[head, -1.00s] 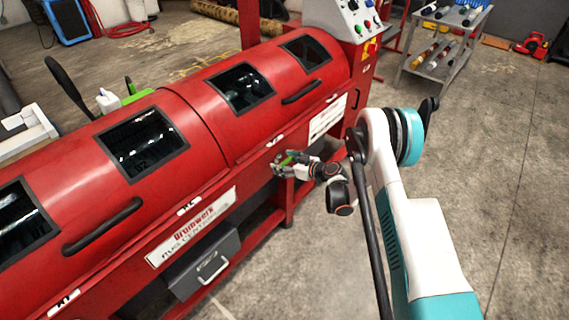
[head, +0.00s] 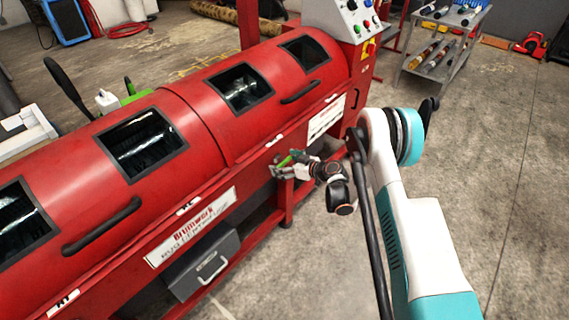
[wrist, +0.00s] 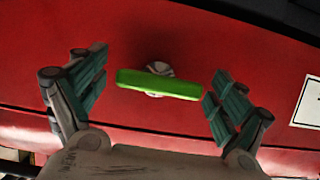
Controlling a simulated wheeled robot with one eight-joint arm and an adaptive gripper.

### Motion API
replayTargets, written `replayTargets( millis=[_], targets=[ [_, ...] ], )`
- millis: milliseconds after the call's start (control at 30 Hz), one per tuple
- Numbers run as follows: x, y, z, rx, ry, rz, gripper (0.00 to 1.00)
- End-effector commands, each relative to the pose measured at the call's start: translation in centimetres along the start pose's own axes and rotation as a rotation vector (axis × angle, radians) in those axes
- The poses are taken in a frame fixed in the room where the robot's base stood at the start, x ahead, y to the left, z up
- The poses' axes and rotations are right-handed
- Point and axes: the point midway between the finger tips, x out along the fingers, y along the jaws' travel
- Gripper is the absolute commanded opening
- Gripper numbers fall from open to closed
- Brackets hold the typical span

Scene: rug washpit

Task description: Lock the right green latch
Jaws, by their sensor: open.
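The green latch (wrist: 160,84) shows in the wrist view as a bright green bar on a round pale pivot, on the red machine's front. It lies nearly level in that picture, its right end slightly lower. My gripper (wrist: 158,88) is open, with one finger on each side of the latch. The right fingertip is close to the latch's right end; I cannot tell if they touch. The left fingertip is apart from it. In the head view, my gripper (head: 281,165) is at the machine's front, and a bit of the green latch (head: 285,160) shows beside it.
The red machine (head: 205,115) has dark windows and black handles on its lid. A grey drawer box (head: 205,262) hangs below its front at left. A shelf cart (head: 440,50) stands at the back right. The concrete floor to the right is clear.

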Motion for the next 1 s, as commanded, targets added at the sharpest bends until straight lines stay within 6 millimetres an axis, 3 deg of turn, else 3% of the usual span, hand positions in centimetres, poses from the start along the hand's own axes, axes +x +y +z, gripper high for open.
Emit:
replayTargets(
  millis=[267, 700, 1000],
  targets=[
    [-2.0, 0.1, 0.0, 0.000, 0.000, 0.002, 0.91],
    [-10.3, 0.1, 0.0, 0.001, -0.001, 0.002, 0.91],
    [-12.0, 0.1, 0.0, 0.000, -0.002, -0.002, 0.91]
  ],
)
